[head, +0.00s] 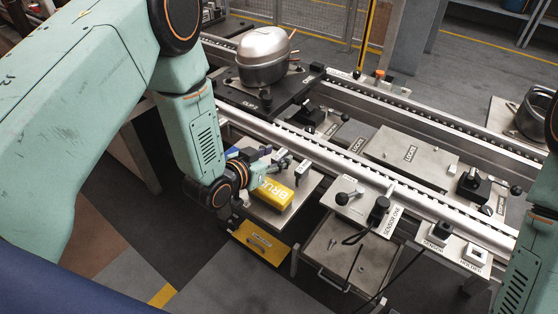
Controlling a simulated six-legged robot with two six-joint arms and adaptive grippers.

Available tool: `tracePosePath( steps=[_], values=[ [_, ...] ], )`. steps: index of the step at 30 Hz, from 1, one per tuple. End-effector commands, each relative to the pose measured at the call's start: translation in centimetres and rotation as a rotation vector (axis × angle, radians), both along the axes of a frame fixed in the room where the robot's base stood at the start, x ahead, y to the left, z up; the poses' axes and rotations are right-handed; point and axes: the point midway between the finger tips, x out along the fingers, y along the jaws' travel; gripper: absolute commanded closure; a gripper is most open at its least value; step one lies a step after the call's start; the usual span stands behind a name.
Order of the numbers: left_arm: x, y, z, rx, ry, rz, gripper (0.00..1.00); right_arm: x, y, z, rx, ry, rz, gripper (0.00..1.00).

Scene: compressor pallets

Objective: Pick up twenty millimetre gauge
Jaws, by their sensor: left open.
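My left gripper (283,163) is over a small side shelf (262,212) in front of the conveyor. Its jaws are open, and it is small in the picture. A small dark piece with a pale label (303,169) stands just right of the fingertips. I cannot read the label, so I cannot tell whether it is the twenty millimetre gauge. A yellow block (272,193) lettered "BRU…" lies on the shelf below the gripper, partly hidden by my wrist. My right arm shows at the right edge, but its gripper is out of view.
A silver compressor shell (263,56) sits on a dark pallet on the conveyor. A plate marked "SENSOR ONE" (366,209) and an open drawer (345,250) with small parts are to the right. A yellow drawer (260,243) is below the shelf. Conveyor rails run close behind.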

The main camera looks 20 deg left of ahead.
Motion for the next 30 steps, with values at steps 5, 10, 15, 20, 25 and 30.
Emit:
tracePosePath(
  steps=[5,10,15,20,25,30],
  values=[
    [0.45,-0.19,-0.1,0.0,0.0,0.0,0.53,0.0,0.0,-0.02,0.0,0.0,0.0,1.0],
    [0.53,-0.21,-0.09,0.0,0.0,0.0,0.58,0.01,0.0,-0.02,0.0,0.0,0.0,1.0],
    [0.51,-0.2,-0.09,0.0,0.0,0.0,0.72,0.01,0.0,-0.02,0.0,0.0,0.0,1.0],
    [0.5,-0.19,-0.09,0.0,0.0,0.0,0.86,0.01,0.0,-0.01,0.0,0.0,0.0,1.0],
    [0.49,-0.2,-0.09,0.0,0.0,0.0,1.0,0.01,0.0,-0.01,0.0,0.0,0.0,1.0],
    [0.49,-0.2,-0.08,0.0,0.0,0.0,1.0,0.01,0.0,-0.01,0.0,0.0,0.0,1.0]
  ],
)
